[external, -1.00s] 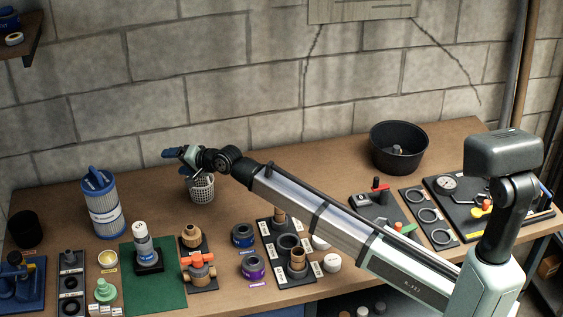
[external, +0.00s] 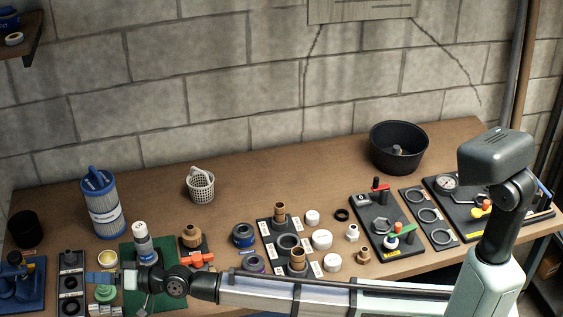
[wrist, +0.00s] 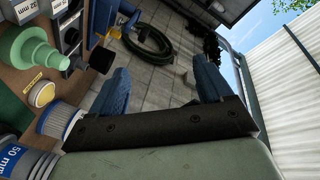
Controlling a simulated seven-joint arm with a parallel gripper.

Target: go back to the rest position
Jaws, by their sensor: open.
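My gripper (external: 101,279) is at the front left of the workbench (external: 310,190), past the front of the green mat (external: 168,298). My arm stretches low along the bench's front edge. In the wrist view my gripper (wrist: 161,82) shows two blue fingers spread wide with nothing between them. In that view the fingers point out past the bench towards a paved floor.
A green stepped fitting (external: 105,292) is close to my gripper. A blue-and-white filter cartridge (external: 103,205), a white basket (external: 200,186) and a black tub (external: 398,148) stand farther back. The back middle of the bench is clear.

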